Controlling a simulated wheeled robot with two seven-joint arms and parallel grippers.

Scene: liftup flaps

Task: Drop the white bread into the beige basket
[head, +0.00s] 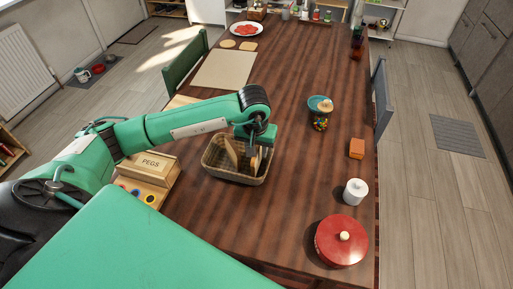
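The beige basket (229,178) stands on the dark wooden table, woven and open at the top. My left gripper (259,152) points down over the right part of the basket, its fingertips about at rim height or inside it. A tan bread slice (231,153) stands tilted in the basket, left of the gripper. A paler slice (255,162), perhaps the white bread, shows right at the fingers. I cannot tell whether the fingers grip it or are apart from it. My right gripper is not in view.
A box marked PEGS (152,166) stands left of the basket. To the right are a red lidded pot (341,243), a white jar (355,192), an orange block (357,148) and a candy jar (320,121). A pale board (224,69) lies farther back. The table between is clear.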

